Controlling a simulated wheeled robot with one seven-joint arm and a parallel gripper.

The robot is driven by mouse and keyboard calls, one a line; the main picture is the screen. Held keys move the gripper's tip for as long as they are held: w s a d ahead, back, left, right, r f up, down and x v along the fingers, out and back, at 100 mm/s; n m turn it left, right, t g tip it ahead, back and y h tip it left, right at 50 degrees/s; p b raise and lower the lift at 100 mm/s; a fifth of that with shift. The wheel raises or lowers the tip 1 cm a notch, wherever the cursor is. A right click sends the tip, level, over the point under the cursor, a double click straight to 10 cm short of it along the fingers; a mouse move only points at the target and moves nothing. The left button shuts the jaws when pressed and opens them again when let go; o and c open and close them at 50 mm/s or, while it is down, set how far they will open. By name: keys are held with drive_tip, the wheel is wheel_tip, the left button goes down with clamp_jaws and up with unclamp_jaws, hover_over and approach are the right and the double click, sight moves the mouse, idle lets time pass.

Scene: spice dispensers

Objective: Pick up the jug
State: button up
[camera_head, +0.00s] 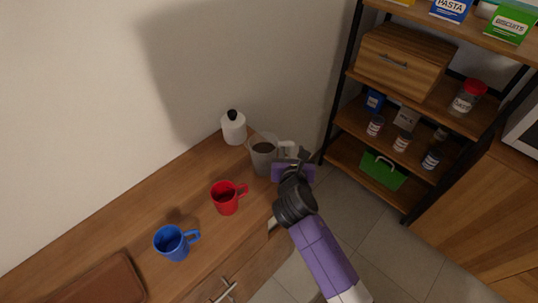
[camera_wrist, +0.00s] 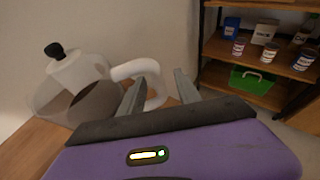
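The jug (camera_head: 262,158) is a clear pot with dark contents and a white handle (camera_head: 286,147). It stands upright on the wooden counter (camera_head: 190,195), near its far right end. In the wrist view the jug (camera_wrist: 90,105) is at the left, with its white handle (camera_wrist: 140,67) reaching right. My gripper (camera_wrist: 160,90) is open, its two grey fingers apart. The outer part of the handle shows between the fingers; the left finger overlaps the handle's opening. I cannot tell if either finger touches it. In the head view my gripper (camera_head: 290,160) is just right of the jug.
A white bottle (camera_head: 233,129) with a black cap stands behind the jug. A red mug (camera_head: 225,200) and a blue mug (camera_head: 172,245) stand nearer on the counter. A brown board (camera_head: 100,282) lies at the front left. A shelf unit (camera_head: 345,165) stands right, beyond bare floor.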

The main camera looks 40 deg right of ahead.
clamp_jaws()
idle(1.3)
